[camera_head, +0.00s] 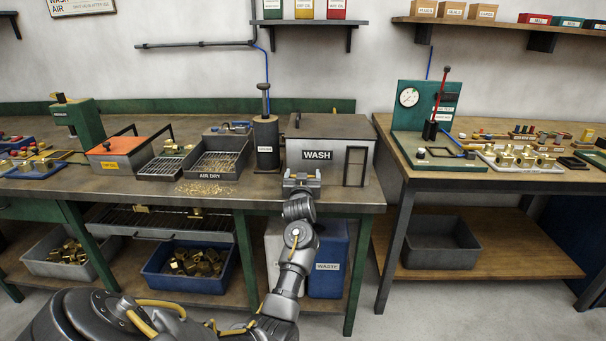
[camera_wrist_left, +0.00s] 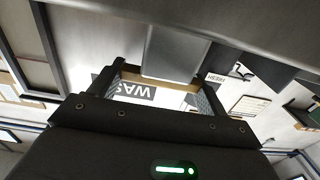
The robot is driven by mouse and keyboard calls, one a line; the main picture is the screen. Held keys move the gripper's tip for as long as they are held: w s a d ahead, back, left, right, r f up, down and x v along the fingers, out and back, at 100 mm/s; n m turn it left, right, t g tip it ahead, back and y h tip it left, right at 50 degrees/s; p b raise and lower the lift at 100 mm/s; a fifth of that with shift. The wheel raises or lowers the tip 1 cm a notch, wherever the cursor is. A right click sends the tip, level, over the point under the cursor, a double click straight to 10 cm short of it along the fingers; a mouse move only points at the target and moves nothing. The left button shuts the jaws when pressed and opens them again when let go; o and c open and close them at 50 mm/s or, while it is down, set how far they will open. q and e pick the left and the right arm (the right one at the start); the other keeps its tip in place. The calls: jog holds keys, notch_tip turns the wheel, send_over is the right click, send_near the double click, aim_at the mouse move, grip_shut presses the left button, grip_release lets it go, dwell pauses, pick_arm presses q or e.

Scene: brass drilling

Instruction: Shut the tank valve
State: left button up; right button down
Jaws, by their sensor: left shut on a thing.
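The grey wash tank (camera_head: 330,128), with a dark lid and a WASH label, stands at the right end of the brown bench. My left gripper (camera_head: 301,181) is at the lower left of its front face, just above the bench edge. It is shut on a grey block-like part (camera_wrist_left: 178,50), which shows between the fingers in the left wrist view. This part appears to be the tank valve's handle. In the head view the gripper hides the valve, so its turn cannot be told. My left gripper's fingers (camera_wrist_left: 152,88) also show in the wrist view. My right gripper is not in view.
A dark cylinder (camera_head: 266,145) stands just left of the tank. The AIR DRY tray (camera_head: 213,165) and brass chips (camera_head: 206,188) lie further left. A blue WASTE bin (camera_head: 328,262) is below the bench. A second table (camera_head: 480,180) stands right, across a gap.

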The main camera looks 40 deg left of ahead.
pick_arm(q)
jog(key=shift+r, duration=0.1)
jog(key=o, duration=0.7)
jog(key=shift+d, duration=0.1)
jog(key=v, duration=1)
jog(key=shift+s+d, duration=0.25)
jog(key=shift+s, duration=0.05)
